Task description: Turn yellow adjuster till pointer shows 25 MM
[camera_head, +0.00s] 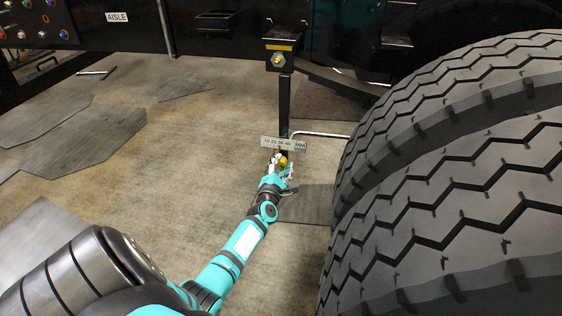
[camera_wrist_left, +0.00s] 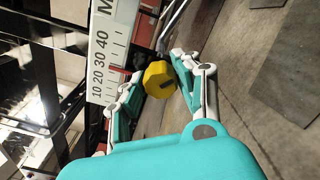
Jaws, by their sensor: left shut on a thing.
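The yellow adjuster (camera_head: 283,161) is a small knob below a white scale plate (camera_head: 276,142) at the foot of a black post. In the left wrist view the yellow adjuster (camera_wrist_left: 159,79) is faceted with a dark slot. My right gripper is not in view.
Large black tyres (camera_head: 450,150) fill the right side, close to my left arm. The black post (camera_head: 285,100) rises behind the scale. A control panel (camera_head: 38,24) stands at the top left. Flat dark sheets (camera_head: 85,138) lie on the floor at the left.

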